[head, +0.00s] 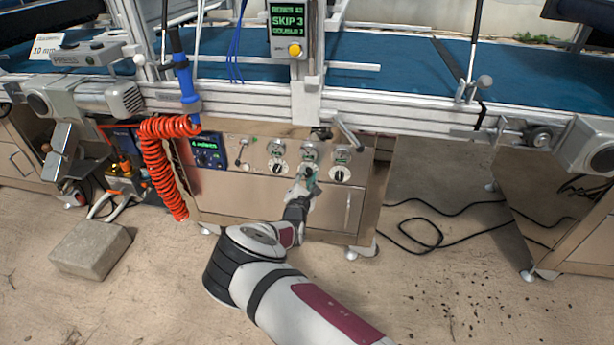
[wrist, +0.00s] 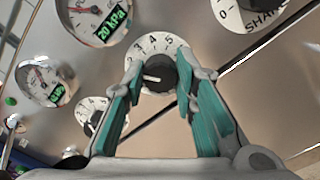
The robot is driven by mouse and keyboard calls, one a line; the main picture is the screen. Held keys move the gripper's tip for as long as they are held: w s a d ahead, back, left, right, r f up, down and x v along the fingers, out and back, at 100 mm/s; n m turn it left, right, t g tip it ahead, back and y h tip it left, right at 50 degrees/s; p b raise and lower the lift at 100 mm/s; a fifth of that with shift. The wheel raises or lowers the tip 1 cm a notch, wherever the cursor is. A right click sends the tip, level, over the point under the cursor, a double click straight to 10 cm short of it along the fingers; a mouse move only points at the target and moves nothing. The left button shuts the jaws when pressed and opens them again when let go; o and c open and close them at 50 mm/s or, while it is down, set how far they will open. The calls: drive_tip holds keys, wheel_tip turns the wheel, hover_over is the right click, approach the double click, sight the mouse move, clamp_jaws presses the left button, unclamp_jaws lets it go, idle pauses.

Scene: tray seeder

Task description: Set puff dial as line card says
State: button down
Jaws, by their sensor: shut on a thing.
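My gripper (head: 308,182) reaches the front panel of the cabinet under the belt, at the middle of three dials. In the wrist view, my gripper's teal-padded fingers (wrist: 160,74) are shut on a dark dial knob (wrist: 162,70), one on each side. Its white scale plate (wrist: 153,42) shows numbers, including 3, 4 and 6. The knob's white pointer mark points left in that view. The dial's name label is hidden. A small white card (head: 48,46) at the far left reads about "10 mm"; I cannot tell whether it is the line card.
A dial marked SHAKE (wrist: 252,14) and a left dial (wrist: 90,112) flank the held one. A gauge reading 20 kPa (wrist: 95,18) is close by. An orange coiled hose (head: 165,165) hangs left of the panel. A grey block (head: 90,248) and black cables (head: 425,232) lie on the floor.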

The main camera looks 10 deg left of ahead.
drive_tip(key=shift+n+p, duration=0.85)
drive_tip(key=shift+n, duration=1.65)
drive_tip(key=c, duration=1.3)
unclamp_jaws()
drive_tip(key=s, duration=1.2)
drive_tip(key=shift+a, duration=0.25)
